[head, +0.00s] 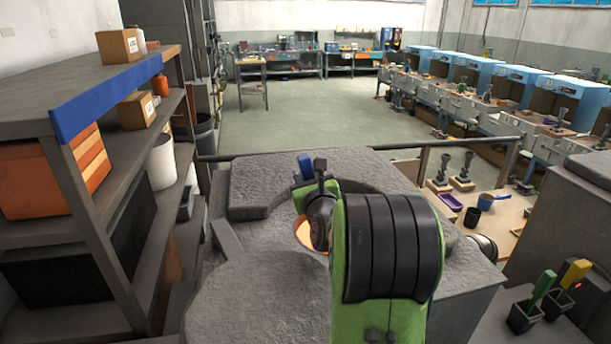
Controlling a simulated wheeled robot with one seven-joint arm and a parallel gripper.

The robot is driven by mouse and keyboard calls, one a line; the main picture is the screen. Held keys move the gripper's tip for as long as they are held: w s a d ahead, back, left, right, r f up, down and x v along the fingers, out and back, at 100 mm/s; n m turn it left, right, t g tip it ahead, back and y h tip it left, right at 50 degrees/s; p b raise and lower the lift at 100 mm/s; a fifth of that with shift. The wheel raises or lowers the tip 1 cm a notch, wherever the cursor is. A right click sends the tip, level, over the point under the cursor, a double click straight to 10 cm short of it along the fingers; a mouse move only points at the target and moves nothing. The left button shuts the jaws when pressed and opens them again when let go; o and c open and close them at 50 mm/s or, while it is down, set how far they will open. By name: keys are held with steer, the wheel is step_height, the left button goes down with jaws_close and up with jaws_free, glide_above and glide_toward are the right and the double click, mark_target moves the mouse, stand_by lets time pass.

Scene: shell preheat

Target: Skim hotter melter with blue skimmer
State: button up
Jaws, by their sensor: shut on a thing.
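My gripper (320,174) is shut on the blue skimmer (306,167), whose blue handle shows just beyond and left of the fingers. It is over the open mouth of a grey, rough stone-like melter (262,192). An orange glow (305,233) shows inside the mouth. My arm covers the right part of the opening. The skimmer's lower end is hidden, so I cannot tell whether it touches the melt. A round grey slab (258,305) lies in front of the opening. I cannot tell from this view which melter is hotter.
Green-handled (542,287) and yellow-handled (575,272) tools stand in dark holders at the lower right. A shelf (120,75) with boxes rises close on the left. A bench with a blue cup (486,201) and purple tray (451,202) is beyond, right. Open floor (300,120) lies behind.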

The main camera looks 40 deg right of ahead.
steer(key=b+v, duration=0.1)
steer(key=v, duration=0.3)
steer(key=shift+b, duration=0.3)
steer(key=s+d+b, duration=0.1)
steer(key=d, duration=0.1)
steer(key=s+d+b, duration=0.1)
steer(key=d, duration=0.1)
steer(key=shift+s+r, duration=0.1)
stand_by(0.4)
steer(key=shift+a, duration=0.1)
